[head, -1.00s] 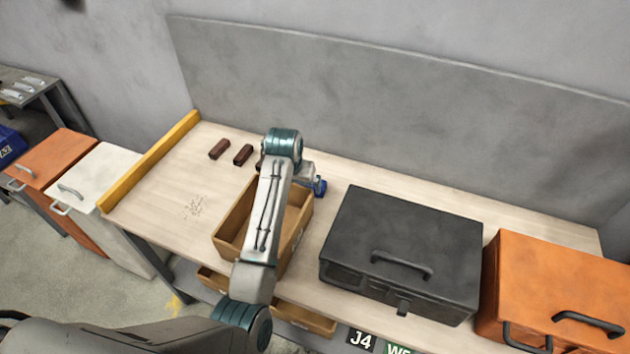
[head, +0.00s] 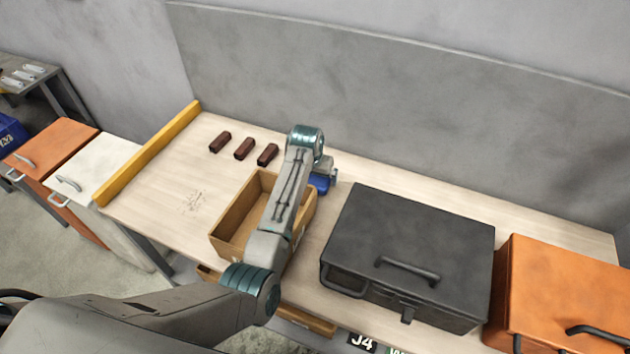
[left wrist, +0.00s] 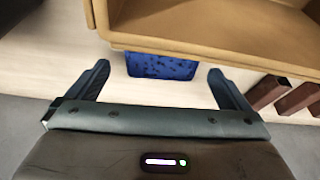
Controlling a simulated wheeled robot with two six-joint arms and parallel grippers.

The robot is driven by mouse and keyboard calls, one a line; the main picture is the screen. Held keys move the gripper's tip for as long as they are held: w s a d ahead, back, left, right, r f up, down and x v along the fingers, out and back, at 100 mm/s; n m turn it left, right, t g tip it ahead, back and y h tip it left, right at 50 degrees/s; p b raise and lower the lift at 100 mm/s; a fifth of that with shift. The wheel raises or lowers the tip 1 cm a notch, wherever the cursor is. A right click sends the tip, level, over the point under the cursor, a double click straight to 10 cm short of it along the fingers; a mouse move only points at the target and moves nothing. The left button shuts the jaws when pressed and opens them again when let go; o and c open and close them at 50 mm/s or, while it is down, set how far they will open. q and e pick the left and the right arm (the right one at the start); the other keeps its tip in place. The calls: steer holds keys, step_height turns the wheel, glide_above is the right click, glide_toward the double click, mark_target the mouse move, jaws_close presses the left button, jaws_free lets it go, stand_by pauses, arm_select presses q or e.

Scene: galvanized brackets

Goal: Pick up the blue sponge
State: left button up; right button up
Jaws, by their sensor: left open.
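The blue sponge (head: 319,183) lies on the pale workbench behind the open wooden box, partly hidden by my left arm in the head view. In the left wrist view the sponge (left wrist: 161,67) is blue with dark specks, close to the box's edge. My left gripper (left wrist: 158,70) is open and empty. Its fingers appear on either side of the sponge, with a gap on each side; its height above the sponge is hard to tell. In the head view the left gripper (head: 331,177) is mostly hidden behind its wrist. My right gripper is out of view.
The wooden box (head: 232,213) stands directly beside the sponge. Three dark brown blocks (head: 243,148) lie at the back left. A black toolbox (head: 410,245) and an orange one (head: 575,285) stand to the right. A yellow rail (head: 150,153) edges the bench's left end.

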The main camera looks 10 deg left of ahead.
mark_target(315, 180)
arm_select(q)
steer(key=shift+x, duration=1.1)
steer(key=shift+w+a+f, duration=0.15)
steer(key=shift+f, duration=0.3)
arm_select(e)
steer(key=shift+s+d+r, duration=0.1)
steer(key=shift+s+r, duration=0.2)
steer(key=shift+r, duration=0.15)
arm_select(q)
steer(key=c, duration=0.9)
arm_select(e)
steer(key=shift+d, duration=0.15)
arm_select(q)
step_height(315, 180, up, 9)
steer(key=shift+r+b, duration=0.15)
steer(key=shift+b, duration=0.8)
steer(key=shift+r, duration=0.4)
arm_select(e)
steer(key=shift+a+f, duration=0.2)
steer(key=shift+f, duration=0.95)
